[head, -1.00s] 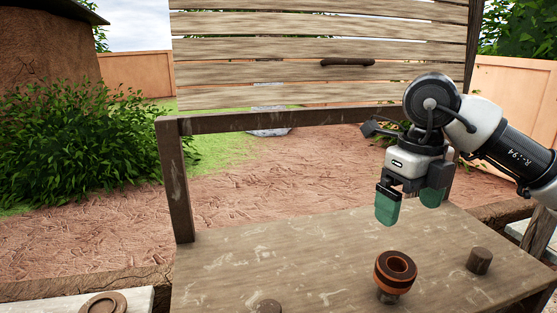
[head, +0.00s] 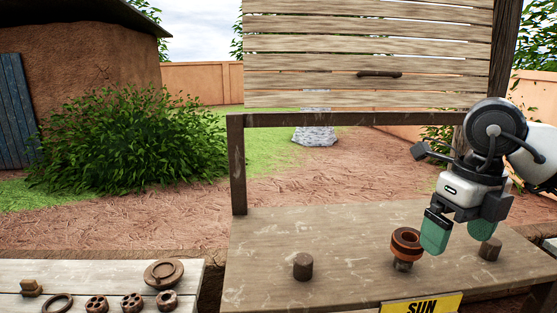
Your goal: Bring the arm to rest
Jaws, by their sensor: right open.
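My right gripper (head: 459,238) is at the right of the head view, pointing down with its green fingertips apart and nothing between them. It hangs over the wooden bench (head: 340,240), just right of an orange-brown ring-shaped piece (head: 406,243) that sits on a peg. The left fingertip shows close beside that ring in the picture; I cannot tell the exact gap. My left gripper is not in view.
Bare wooden pegs (head: 303,266) and (head: 490,249) stand on the bench. A yellow SUN sign (head: 421,305) is at its front. A pale table (head: 60,273) at left holds several brown round pieces and a lid (head: 164,273). A slatted panel (head: 365,60) rises behind.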

